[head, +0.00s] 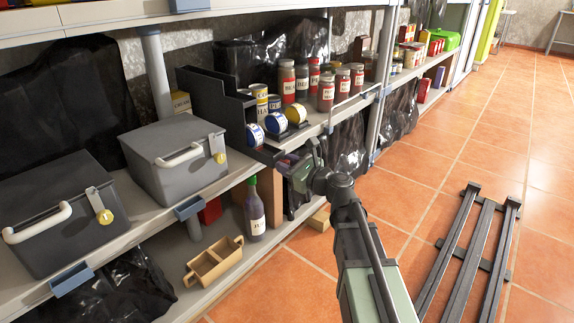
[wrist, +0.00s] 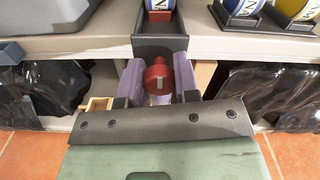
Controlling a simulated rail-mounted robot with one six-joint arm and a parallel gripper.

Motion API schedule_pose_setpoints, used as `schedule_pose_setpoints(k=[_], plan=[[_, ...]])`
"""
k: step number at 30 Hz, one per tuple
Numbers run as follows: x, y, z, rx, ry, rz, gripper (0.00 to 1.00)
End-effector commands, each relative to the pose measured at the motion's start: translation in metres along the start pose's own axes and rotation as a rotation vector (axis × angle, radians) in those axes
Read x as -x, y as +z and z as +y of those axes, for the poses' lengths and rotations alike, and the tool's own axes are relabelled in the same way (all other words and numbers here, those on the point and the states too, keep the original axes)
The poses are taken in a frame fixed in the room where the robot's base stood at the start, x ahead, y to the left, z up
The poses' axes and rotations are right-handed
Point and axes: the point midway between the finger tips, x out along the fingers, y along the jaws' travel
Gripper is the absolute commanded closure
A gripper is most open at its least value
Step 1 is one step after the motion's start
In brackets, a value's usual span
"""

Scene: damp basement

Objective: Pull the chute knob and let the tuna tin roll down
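A tuna tin (head: 255,135) with a white and blue label lies on its side at the low end of a dark chute (head: 205,97) at the shelf's front edge. In the wrist view the tin (wrist: 160,10) sits above the chute's dark front tray (wrist: 160,45). My gripper (wrist: 159,75) is just below and in front of that tray. Its two purplish fingers stand either side of a red rounded piece (wrist: 157,74), possibly the knob. Whether they touch it I cannot tell. In the head view my gripper (head: 294,168) is partly hidden by my wrist.
Two more tins (head: 276,123) lie in a dark rack right of the chute. Jars (head: 326,92) stand behind. Below are a bottle (head: 254,210) and a tan caddy (head: 213,261). Grey lidded boxes (head: 172,158) stand left.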

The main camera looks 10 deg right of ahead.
Motion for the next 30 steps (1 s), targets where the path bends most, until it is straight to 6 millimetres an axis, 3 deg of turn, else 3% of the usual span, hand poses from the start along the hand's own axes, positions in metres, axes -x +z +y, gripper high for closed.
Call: schedule_pose_setpoints(k=[3, 8, 15, 23, 24, 28, 30], plan=[[0.0, 0.0, 0.0, 0.0, 0.0, 0.0, 1.0], [0.002, 0.0, 0.0, 0.0, 0.0, 0.0, 1.0], [0.03, 0.0, 0.001, 0.0, 0.0, 0.0, 1.0], [0.032, 0.0, 0.001, 0.001, 0.001, 0.001, 1.0], [0.032, 0.0, 0.001, 0.001, 0.001, 0.001, 0.65], [0.031, 0.0, 0.001, 0.0, 0.001, 0.0, 0.45], [0.031, 0.0, 0.001, 0.0, 0.001, 0.0, 0.45]])
